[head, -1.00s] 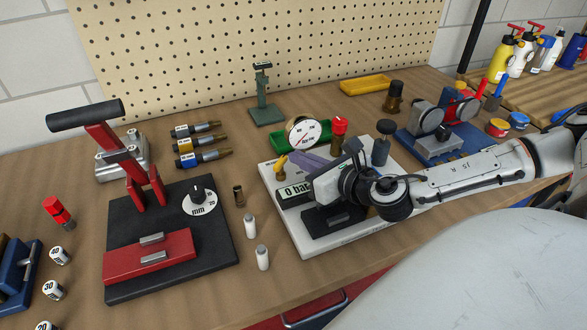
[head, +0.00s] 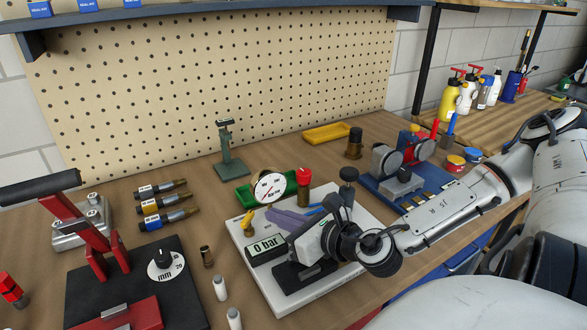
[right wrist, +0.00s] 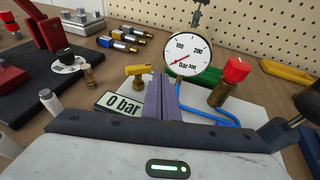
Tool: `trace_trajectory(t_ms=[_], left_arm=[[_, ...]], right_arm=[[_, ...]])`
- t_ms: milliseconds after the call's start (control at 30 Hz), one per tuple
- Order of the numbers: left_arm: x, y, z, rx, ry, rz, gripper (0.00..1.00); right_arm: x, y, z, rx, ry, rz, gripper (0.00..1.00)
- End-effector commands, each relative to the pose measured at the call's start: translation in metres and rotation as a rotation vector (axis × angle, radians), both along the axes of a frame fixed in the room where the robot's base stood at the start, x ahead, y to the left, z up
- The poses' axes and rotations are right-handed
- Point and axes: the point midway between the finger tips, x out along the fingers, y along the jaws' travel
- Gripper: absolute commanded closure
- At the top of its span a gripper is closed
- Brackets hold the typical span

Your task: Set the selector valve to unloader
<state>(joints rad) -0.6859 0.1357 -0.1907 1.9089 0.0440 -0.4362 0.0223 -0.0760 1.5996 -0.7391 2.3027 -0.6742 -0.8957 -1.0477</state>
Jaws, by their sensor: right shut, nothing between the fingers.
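A white test board (head: 330,287) holds a gauge, a display reading "0 bar" and valves. A small yellow handle (head: 247,218) on a brass body stands at its left; I take this for the selector valve. In the right wrist view the yellow handle (right wrist: 138,70) lies roughly sideways; no label is readable. My right gripper (head: 272,214) has purple fingers, shut and empty. In the right wrist view its fingertips (right wrist: 160,80) are just right of the yellow handle, apparently apart from it. My left gripper is not in view.
The pressure gauge (right wrist: 187,51) stands behind the fingertips, its needle near zero. A red-capped brass valve (right wrist: 230,82) and a blue hose (right wrist: 208,115) are to the right. The "0 bar" display (right wrist: 122,105) is at the left. A black-topped post (head: 347,190) stands beside my wrist.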

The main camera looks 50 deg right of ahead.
Motion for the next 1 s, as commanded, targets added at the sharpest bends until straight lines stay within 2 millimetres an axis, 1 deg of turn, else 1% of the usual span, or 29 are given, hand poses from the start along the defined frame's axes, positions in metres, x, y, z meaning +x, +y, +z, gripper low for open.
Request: trace_trajectory(t_ms=[33, 100, 300, 400, 500, 767, 800, 867, 933, 967, 1000], left_arm=[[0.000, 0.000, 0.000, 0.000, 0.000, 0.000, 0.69], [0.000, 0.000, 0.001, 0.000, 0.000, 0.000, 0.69], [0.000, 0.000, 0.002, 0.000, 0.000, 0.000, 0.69], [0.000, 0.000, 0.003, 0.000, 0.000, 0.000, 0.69], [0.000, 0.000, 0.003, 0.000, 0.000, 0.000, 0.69], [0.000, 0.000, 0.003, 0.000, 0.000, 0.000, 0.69], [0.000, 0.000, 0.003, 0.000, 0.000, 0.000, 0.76], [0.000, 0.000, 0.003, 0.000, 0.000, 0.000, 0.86], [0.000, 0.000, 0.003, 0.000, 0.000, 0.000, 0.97], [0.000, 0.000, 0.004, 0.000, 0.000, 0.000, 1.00], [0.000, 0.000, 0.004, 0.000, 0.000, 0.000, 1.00]], right_arm=[[-0.010, 0.000, 0.002, -0.006, 0.005, 0.003, 1.00], [-0.023, 0.001, 0.006, -0.005, 0.006, 0.004, 1.00], [-0.053, 0.003, 0.016, -0.001, 0.004, 0.003, 1.00], [-0.061, 0.003, 0.019, 0.000, 0.003, 0.001, 1.00], [-0.065, 0.003, 0.021, 0.001, 0.001, 0.000, 1.00], [-0.066, 0.003, 0.021, 0.002, 0.000, -0.001, 1.00], [-0.065, 0.003, 0.021, 0.002, 0.000, -0.001, 1.00], [-0.065, 0.005, 0.022, 0.000, -0.006, 0.005, 1.00], [-0.062, 0.012, 0.025, -0.006, -0.028, 0.022, 1.00], [-0.060, 0.016, 0.027, -0.013, -0.044, 0.036, 1.00], [-0.057, 0.024, 0.031, -0.023, -0.075, 0.057, 1.00]])
